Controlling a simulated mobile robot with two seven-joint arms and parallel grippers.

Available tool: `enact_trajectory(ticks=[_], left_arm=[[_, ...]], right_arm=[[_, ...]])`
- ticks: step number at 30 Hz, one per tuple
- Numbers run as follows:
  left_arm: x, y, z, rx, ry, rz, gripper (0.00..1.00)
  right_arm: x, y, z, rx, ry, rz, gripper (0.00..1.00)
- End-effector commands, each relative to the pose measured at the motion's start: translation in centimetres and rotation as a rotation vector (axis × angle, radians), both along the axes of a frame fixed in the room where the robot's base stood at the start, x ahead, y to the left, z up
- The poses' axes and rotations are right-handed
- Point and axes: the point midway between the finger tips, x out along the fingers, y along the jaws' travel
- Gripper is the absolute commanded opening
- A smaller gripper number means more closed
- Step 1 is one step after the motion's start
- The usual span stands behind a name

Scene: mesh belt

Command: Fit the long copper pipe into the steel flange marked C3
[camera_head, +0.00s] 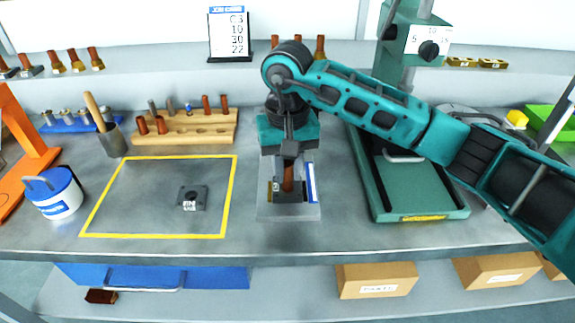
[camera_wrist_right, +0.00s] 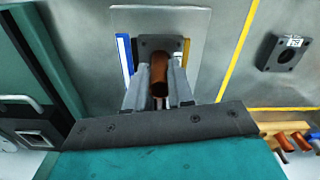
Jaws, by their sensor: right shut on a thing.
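My right gripper (camera_head: 288,160) points down over a grey plate and is shut on a copper pipe (camera_head: 288,182). The pipe is upright and also shows between the fingers in the right wrist view (camera_wrist_right: 159,76). Directly beneath it is a dark square flange (camera_head: 300,196), which also shows in the right wrist view (camera_wrist_right: 148,42). The pipe's lower end meets or overlaps this flange in view; I cannot tell whether it is inside the bore. No marking on this flange is readable. A second dark flange (camera_head: 184,203) with a small white label lies inside the yellow outline. My left gripper is not in view.
The grey plate (camera_head: 268,212) has a blue-and-white strip (camera_head: 311,182) at its right. A wooden rack (camera_head: 225,135) holds several pipes. A green press (camera_head: 440,205) stands right. A blue-and-white tub (camera_head: 58,204) stands left. A card (camera_head: 230,35) reads C3, 10, 30, 22.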

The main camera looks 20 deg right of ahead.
Motion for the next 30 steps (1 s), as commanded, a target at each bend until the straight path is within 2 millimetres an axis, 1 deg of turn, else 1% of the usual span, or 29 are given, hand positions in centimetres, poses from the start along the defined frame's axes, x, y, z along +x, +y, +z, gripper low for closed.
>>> enact_trajectory(ticks=[4,8,9,16,22,25,26,28,30], left_arm=[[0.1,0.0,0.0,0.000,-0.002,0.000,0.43],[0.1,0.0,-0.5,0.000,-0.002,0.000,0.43],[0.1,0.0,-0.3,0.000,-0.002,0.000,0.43],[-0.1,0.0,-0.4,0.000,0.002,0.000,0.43],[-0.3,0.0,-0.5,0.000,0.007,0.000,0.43],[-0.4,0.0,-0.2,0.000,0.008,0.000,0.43],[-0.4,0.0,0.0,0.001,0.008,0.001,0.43],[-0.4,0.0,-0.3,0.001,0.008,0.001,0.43],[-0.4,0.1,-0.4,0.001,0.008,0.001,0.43]], right_arm=[[0.0,0.0,0.0,0.001,0.000,0.001,0.00],[0.0,0.0,-0.4,0.001,0.000,0.001,0.00],[0.0,0.0,-0.2,0.001,0.000,0.001,0.26],[0.0,0.0,-0.2,0.001,0.000,0.001,0.48],[0.0,0.0,-0.2,0.000,0.000,0.000,0.48],[0.0,0.0,0.1,0.001,0.000,0.000,0.48],[0.0,0.0,0.3,0.001,0.001,0.000,0.48],[0.1,0.0,1.0,0.001,-0.003,0.001,0.48],[0.1,0.0,2.2,0.001,-0.006,0.001,0.48]])
